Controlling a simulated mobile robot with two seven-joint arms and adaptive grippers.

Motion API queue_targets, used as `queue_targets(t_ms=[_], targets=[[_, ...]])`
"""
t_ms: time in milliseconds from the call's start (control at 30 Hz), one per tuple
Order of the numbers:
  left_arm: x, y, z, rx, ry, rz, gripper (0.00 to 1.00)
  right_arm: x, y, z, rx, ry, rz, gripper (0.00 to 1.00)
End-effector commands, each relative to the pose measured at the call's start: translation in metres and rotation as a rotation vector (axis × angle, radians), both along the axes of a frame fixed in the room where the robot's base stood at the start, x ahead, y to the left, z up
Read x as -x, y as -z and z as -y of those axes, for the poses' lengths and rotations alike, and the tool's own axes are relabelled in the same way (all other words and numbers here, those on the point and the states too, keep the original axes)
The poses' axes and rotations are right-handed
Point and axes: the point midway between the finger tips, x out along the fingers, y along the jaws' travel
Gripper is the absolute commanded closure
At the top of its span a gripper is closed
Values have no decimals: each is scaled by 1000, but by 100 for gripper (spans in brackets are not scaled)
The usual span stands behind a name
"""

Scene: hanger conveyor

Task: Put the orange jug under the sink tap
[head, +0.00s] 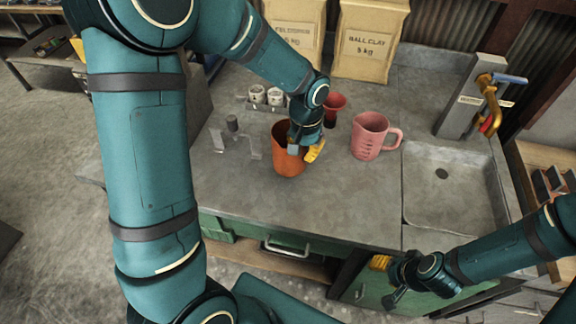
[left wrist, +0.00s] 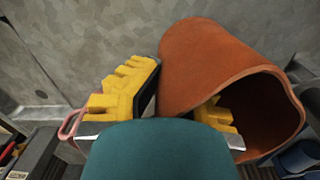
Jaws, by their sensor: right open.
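The orange jug (head: 287,164) stands on the grey worktop, left of the sink. My left gripper (head: 311,150) is at its right rim. In the left wrist view, one yellow finger of the left gripper (left wrist: 172,100) is outside the jug (left wrist: 208,60) and the other is inside its mouth, with the wall between them. Whether they press on the wall is unclear. The brass tap (head: 490,98) with blue and red handles is on a grey post above the sink basin (head: 455,205), which looks empty. My right gripper (head: 386,281) is open and empty, in front of the worktop.
A pink jug (head: 370,138) stands between the orange jug and the sink. A small red vessel (head: 334,106) is behind my left gripper. Small white pots (head: 265,95) and a clear stand (head: 235,143) are left. Clay bags (head: 368,40) stand behind. The front worktop is clear.

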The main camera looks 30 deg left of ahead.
Motion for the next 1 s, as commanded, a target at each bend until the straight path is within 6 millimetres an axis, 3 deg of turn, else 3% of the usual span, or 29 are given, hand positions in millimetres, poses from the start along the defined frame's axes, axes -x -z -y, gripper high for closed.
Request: queue_targets(t_ms=[100, 367, 600, 967, 1000], targets=[[0, 23, 0, -1, 1, -3, 100, 1, 5, 0, 0, -2, -2, 53], [0, 42, 0, -1, 1, 0, 100, 2, 7, 0, -1, -4, -5, 53], [0, 72, 0, -1, 1, -1, 100, 4, 12, -1, -2, -7, -9, 53], [0, 75, 0, 0, 1, 2, 100, 5, 15, -1, -2, -8, -11, 53], [0, 74, 0, 0, 1, 1, 86, 5, 14, -1, -2, -8, -11, 53]])
